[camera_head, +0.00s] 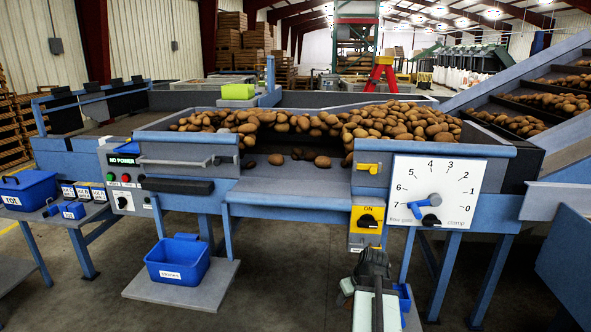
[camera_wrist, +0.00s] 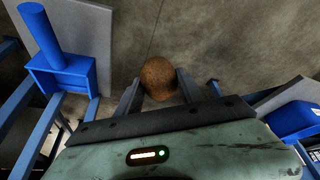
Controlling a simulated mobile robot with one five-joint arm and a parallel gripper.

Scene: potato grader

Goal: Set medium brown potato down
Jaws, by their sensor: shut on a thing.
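A round brown potato (camera_wrist: 158,78) shows in the wrist view between the two fingers of my gripper (camera_wrist: 160,88). My gripper is shut on it, with a finger on each side. Bare concrete floor lies beyond the potato in that view. In the head view my gripper (camera_head: 373,265) is at the lower right of the middle, in front of the grader and below its dial panel. The potato cannot be made out in the head view.
The grader's table (camera_head: 290,185) holds many potatoes (camera_head: 320,125). A blue bin (camera_head: 178,262) stands on a low shelf (camera_head: 150,294) at left. Another blue bin (camera_head: 28,190) sits on the side bench. A dial panel (camera_head: 436,190) stands behind my gripper. Open floor (camera_head: 280,290) lies between.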

